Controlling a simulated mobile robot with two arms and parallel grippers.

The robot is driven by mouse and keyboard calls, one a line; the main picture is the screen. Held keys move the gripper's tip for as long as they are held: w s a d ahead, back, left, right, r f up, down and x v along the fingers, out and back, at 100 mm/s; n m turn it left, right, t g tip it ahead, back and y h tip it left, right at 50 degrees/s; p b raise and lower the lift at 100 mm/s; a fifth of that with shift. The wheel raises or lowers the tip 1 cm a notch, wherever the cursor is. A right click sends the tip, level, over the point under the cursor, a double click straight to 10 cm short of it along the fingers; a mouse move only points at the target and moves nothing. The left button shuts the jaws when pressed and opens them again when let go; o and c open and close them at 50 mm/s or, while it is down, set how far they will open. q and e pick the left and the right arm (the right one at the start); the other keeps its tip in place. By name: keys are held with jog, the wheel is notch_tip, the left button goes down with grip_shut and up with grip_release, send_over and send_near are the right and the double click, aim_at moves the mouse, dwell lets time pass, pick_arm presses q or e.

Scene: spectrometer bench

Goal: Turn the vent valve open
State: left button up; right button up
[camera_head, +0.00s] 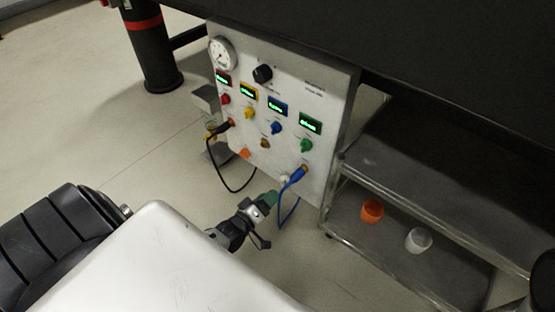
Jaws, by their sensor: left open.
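A white instrument panel (312,82) hangs under the dark bench. It carries a black knob (263,74) near the top, and red (225,99), yellow (249,113), blue (277,127) and green (306,146) knobs, each below a lit display. The labels are too small to read, so I cannot tell which one is the vent valve. My left gripper (267,199) is open in front of the panel's lower edge, below the knobs and apart from them. A dull green part shows at its tip. My right gripper is not in view.
A round gauge (222,53) sits at the panel's top left. A black cable (233,184) and a blue cable (283,211) loop below the panel, the blue one close to my left gripper. A metal shelf at right holds orange (372,211) and white (418,240) cups.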

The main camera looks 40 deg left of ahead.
pick_arm(q)
jog(key=shift+s+a+p, duration=0.15)
jog(key=shift+s+p, duration=0.3)
jog(key=shift+s, duration=1.45)
